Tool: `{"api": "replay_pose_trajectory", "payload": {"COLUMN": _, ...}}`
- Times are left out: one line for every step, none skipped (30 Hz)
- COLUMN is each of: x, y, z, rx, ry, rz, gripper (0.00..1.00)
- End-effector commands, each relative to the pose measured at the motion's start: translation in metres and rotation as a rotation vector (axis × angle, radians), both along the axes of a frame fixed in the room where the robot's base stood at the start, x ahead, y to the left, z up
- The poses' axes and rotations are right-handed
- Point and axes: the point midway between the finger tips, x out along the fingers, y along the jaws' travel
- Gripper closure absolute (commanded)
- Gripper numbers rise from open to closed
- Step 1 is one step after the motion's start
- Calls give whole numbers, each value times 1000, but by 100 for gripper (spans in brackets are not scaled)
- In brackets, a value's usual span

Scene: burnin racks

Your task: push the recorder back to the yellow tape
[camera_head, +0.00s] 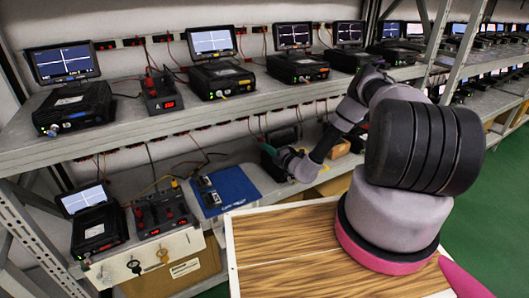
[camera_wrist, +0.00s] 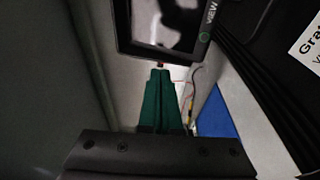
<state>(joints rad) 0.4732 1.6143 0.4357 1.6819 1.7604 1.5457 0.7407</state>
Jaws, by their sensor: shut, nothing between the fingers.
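The recorder (camera_head: 270,167) is a black box on the lower shelf, mostly hidden behind my wrist in the head view. Its dark screen (camera_head: 284,137) stands behind it. In the wrist view a black-framed screen marked VIEW (camera_wrist: 165,25) is at the top, and a black case with a white label (camera_wrist: 285,60) is at the right. My gripper (camera_wrist: 161,75) has green fingers, shut and empty, with tips just below the screen's lower edge. Contact cannot be told. A small yellow patch (camera_head: 324,168), possibly tape, shows on the shelf right of my wrist.
A blue mat (camera_head: 228,188) with small devices lies left of my wrist. Another recorder (camera_head: 97,230) and a terminal box (camera_head: 160,214) stand further left. The upper shelf (camera_head: 190,126) with several recorders hangs above my forearm. A wooden-topped surface (camera_head: 290,245) is in front.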

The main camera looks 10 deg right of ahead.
Motion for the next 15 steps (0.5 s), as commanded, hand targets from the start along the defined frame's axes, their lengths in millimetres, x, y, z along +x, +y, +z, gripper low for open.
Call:
{"api": "replay_pose_trajectory", "payload": {"x": 1, "y": -4, "z": 0, "rx": -2, "ry": -1, "rz": -1, "gripper": 100}}
{"api": "replay_pose_trajectory", "payload": {"x": 1, "y": -6, "z": 0, "rx": -1, "ry": 0, "rz": -1, "gripper": 100}}
{"api": "replay_pose_trajectory", "payload": {"x": 1, "y": -7, "z": 0, "rx": -1, "ry": 0, "rz": -1, "gripper": 100}}
{"api": "replay_pose_trajectory", "payload": {"x": 1, "y": -8, "z": 0, "rx": -1, "ry": 0, "rz": -1, "gripper": 100}}
{"api": "replay_pose_trajectory", "payload": {"x": 1, "y": -9, "z": 0, "rx": 0, "ry": 1, "rz": 0, "gripper": 100}}
{"api": "replay_pose_trajectory", "payload": {"x": 1, "y": -9, "z": 0, "rx": 0, "ry": 1, "rz": 0, "gripper": 100}}
{"api": "replay_pose_trajectory", "payload": {"x": 1, "y": -9, "z": -1, "rx": 0, "ry": 1, "rz": 0, "gripper": 100}}
{"api": "replay_pose_trajectory", "payload": {"x": 1, "y": -9, "z": -1, "rx": 0, "ry": 1, "rz": 0, "gripper": 100}}
{"api": "replay_pose_trajectory", "payload": {"x": 1, "y": -9, "z": -1, "rx": 0, "ry": 1, "rz": 0, "gripper": 100}}
{"api": "replay_pose_trajectory", "payload": {"x": 1, "y": -9, "z": 0, "rx": 0, "ry": 1, "rz": 0, "gripper": 100}}
{"api": "replay_pose_trajectory", "payload": {"x": 1, "y": -9, "z": 0, "rx": 0, "ry": 1, "rz": 0, "gripper": 100}}
{"api": "replay_pose_trajectory", "payload": {"x": 1, "y": -9, "z": 0, "rx": 0, "ry": 1, "rz": 0, "gripper": 100}}
{"api": "replay_pose_trajectory", "payload": {"x": 1, "y": -9, "z": 0, "rx": 0, "ry": 1, "rz": 0, "gripper": 100}}
{"api": "replay_pose_trajectory", "payload": {"x": 1, "y": -9, "z": 0, "rx": -1, "ry": 0, "rz": 0, "gripper": 100}}
{"api": "replay_pose_trajectory", "payload": {"x": 2, "y": -12, "z": 0, "rx": -1, "ry": 0, "rz": -1, "gripper": 100}}
